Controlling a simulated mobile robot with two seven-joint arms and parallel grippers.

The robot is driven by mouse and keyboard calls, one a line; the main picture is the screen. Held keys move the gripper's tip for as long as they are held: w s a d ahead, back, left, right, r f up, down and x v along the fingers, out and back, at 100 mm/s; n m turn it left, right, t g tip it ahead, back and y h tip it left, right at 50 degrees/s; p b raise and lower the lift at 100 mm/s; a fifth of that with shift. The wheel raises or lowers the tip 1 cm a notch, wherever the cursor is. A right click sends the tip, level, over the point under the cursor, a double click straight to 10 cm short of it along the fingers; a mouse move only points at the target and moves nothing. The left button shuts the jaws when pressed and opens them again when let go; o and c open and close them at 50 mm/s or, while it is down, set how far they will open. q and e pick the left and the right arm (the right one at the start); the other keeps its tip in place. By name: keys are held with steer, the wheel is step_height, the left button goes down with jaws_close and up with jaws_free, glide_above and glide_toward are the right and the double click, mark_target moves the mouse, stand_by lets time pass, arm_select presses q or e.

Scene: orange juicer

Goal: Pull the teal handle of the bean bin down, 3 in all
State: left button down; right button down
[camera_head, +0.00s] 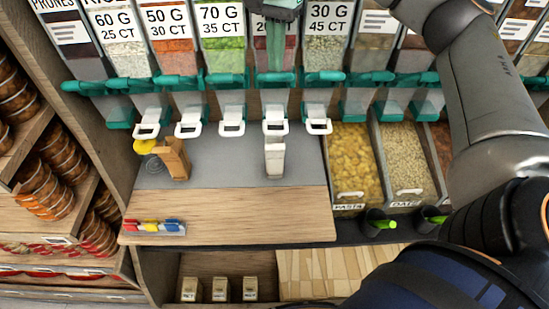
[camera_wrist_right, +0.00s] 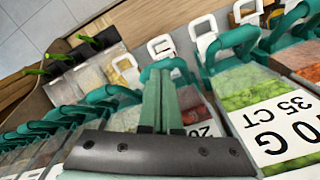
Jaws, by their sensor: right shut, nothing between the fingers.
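A row of clear bins with teal handles hangs along the wall. My right gripper (camera_head: 276,68) is shut and empty, its fingers pointing down in front of the bin with dark red contents. That bin's label is mostly hidden, so I cannot read its name. Its teal handle (camera_head: 262,78) is right at my fingertips; I cannot tell whether they touch. In the right wrist view, the shut fingers (camera_wrist_right: 157,72) reach to the handle (camera_wrist_right: 176,65). A white container (camera_head: 274,160) stands on the grey counter below this bin. My left gripper is not in view.
Neighbouring handles (camera_head: 227,80) sit close on both sides. White loops (camera_head: 232,122) hang under the bins. A wooden block (camera_head: 175,160) stands on the counter at left; colored clips (camera_head: 152,226) lie at the front. Pasta (camera_head: 352,165) and other open bins lie right. The wooden counter's middle is clear.

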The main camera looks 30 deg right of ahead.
mark_target(276, 77)
steer(key=shift+s+a+f+b, duration=0.15)
steer(key=shift+f+b, duration=0.25)
steer(key=shift+f, duration=0.3)
steer(key=shift+s+d+f+b, duration=0.15)
steer(key=shift+f+b, duration=0.25)
steer(key=shift+f, duration=0.25)
steer(key=shift+s+a+f+b, duration=0.1)
steer(key=shift+f+b, duration=0.45)
steer(key=shift+f, duration=0.2)
steer(key=shift+s+a+f+b, duration=0.1)
steer(key=shift+f+b, duration=0.45)
steer(key=shift+f, duration=0.2)
steer(key=shift+r, duration=0.15)
steer(key=r+p, duration=0.4)
steer(key=p, duration=0.1)
steer(key=shift+w+d+r, duration=0.15)
steer(key=shift+w+r, duration=0.15)
steer(key=shift+w, duration=0.1)
steer(key=shift+r, duration=0.25)
steer(key=shift+w+r, duration=0.15)
steer(key=shift+r, duration=0.45)
